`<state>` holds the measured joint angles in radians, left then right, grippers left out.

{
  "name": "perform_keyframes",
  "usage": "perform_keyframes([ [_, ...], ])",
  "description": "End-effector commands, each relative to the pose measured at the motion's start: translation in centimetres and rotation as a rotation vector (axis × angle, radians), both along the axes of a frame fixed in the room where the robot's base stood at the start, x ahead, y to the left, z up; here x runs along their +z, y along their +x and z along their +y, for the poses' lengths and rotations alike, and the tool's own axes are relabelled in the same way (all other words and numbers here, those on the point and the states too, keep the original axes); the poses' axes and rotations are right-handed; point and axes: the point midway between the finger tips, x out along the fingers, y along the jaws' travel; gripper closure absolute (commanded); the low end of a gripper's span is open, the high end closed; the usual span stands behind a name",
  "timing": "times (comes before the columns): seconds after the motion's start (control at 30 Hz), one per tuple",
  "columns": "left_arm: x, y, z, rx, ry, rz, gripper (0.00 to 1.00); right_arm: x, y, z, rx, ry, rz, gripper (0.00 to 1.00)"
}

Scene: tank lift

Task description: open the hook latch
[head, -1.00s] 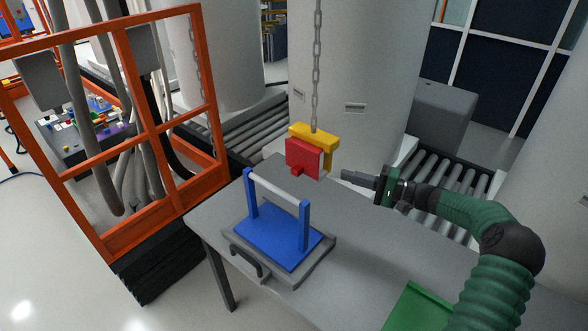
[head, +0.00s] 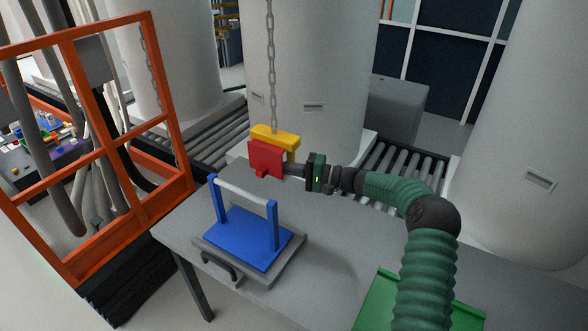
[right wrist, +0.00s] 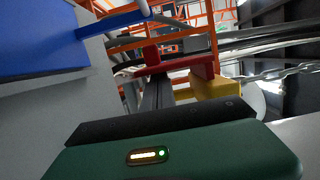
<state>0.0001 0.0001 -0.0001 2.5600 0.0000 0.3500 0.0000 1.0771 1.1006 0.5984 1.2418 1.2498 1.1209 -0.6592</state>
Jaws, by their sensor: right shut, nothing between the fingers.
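The hook, a yellow block (head: 275,138) with a red latch plate (head: 265,158) on its front, hangs from a chain (head: 271,70) above the grey table. My right gripper (head: 288,170) is shut and empty, with its fingertips at the right edge of the red plate. In the right wrist view the shut fingers (right wrist: 157,92) reach up to the red plate (right wrist: 178,64), with the yellow block (right wrist: 212,84) to their right. I cannot tell whether they touch the plate. My left gripper is not in view.
A blue frame (head: 246,242) with a pale top bar (head: 240,193) stands on a grey base on the table (head: 330,225), below the hook. A green tray (head: 372,305) lies at the front right. An orange cage (head: 138,125) stands left; roller conveyors and white columns are behind.

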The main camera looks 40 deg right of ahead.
Motion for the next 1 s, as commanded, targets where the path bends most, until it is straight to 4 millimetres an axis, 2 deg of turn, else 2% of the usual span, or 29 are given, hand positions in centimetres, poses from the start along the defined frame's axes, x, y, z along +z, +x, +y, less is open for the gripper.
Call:
perform_keyframes([
  [0.43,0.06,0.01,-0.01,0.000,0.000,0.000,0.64,-0.02,0.09,0.03,-0.001,0.008,0.003,1.00],
  [1.0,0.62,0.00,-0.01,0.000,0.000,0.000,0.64,0.05,-0.20,0.70,0.000,0.102,0.041,1.00],
])
